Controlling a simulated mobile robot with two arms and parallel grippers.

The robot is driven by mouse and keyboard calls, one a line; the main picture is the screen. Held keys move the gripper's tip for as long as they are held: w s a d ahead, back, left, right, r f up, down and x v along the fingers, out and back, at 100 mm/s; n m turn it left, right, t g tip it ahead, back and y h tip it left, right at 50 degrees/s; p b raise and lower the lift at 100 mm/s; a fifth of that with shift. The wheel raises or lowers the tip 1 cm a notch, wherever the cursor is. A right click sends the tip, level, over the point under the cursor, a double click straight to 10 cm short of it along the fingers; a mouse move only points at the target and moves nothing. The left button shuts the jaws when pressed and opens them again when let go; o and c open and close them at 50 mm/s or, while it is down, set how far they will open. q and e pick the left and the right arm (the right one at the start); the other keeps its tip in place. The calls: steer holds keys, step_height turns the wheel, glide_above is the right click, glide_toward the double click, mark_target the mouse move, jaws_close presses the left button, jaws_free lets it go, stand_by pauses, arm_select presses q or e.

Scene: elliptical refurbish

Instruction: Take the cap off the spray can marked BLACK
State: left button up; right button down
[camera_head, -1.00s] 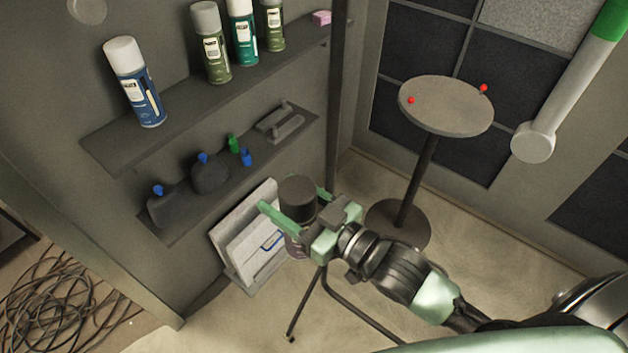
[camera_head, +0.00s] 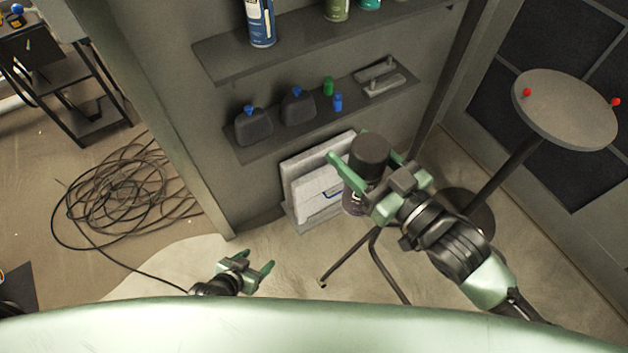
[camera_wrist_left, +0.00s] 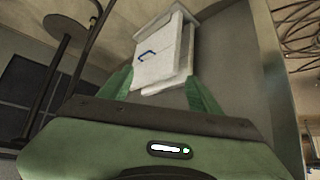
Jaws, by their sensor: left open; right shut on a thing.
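A spray can with a dark cap (camera_head: 370,151) is in my right gripper (camera_head: 365,170), whose green fingers are shut around it. The can stands about upright; its lower body (camera_head: 354,203) shows below the fingers, and its label is not readable from here. My left gripper (camera_head: 258,268) is low at the bottom of the head view, open and empty, well to the left of the can. In the left wrist view its two green fingers (camera_wrist_left: 160,92) are spread with nothing between them. The can does not show clearly in that view.
A shelf (camera_head: 330,113) holds dark bottles with blue caps (camera_head: 254,125). A blue can (camera_head: 262,22) stands on the upper shelf. White panels (camera_head: 308,178) lean below. A round stand (camera_head: 565,110) is at the right. Coiled cable (camera_head: 120,195) lies on the floor at left.

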arm_select(q)
steer(key=w+d+r+m+t+h, duration=0.15)
steer(key=w+d+r, duration=0.25)
steer(key=r, duration=0.6)
steer(key=m+t+h, duration=0.2)
steer(key=m+h, duration=0.3)
steer(key=h, duration=0.4)
glide_toward(375, 146)
steer(key=shift+n, duration=0.25)
steer(key=x, duration=1)
steer(key=shift+f, duration=0.25)
steer(key=c, duration=1.2)
steer(key=shift+r, duration=0.1)
steer(key=shift+r, duration=1)
